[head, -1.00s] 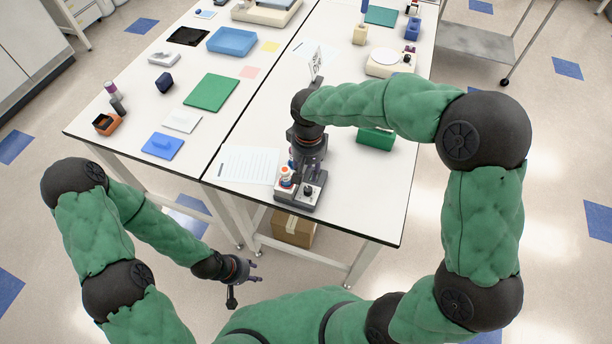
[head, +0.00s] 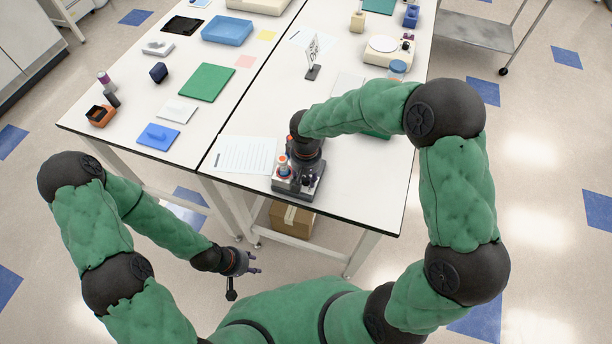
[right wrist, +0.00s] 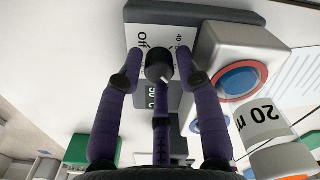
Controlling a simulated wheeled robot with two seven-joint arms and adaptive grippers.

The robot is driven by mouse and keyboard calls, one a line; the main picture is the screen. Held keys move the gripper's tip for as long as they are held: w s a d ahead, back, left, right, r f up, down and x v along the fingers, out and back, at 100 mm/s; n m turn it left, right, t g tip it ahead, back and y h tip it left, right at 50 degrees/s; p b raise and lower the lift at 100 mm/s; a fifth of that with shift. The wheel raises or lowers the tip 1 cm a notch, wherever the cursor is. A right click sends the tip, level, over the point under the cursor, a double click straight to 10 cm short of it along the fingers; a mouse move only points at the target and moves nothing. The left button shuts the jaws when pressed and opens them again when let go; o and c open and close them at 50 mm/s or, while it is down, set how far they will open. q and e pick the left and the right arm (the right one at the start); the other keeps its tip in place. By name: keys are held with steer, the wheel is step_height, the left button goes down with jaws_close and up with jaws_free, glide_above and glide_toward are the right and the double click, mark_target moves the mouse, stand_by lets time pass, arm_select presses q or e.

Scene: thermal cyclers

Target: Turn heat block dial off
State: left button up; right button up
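The heat block (head: 282,185) is a grey unit at the front edge of the table, with an orange-capped vial in it. In the right wrist view its black dial (right wrist: 158,66) sits on a panel with "Off" printed at upper left. The dial's white mark points down and right, away from "Off". A small display (right wrist: 153,97) seems to read 50 °C. My right gripper (right wrist: 159,62) is open, its fingertips on either side of the dial; I cannot tell if they touch it. My left gripper (head: 253,264) is open and empty, off the table.
A printed sheet (head: 245,155) lies left of the heat block. A green block (head: 376,134) is partly hidden by my right arm. The table right of the heat block is clear.

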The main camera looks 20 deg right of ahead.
jaws_close()
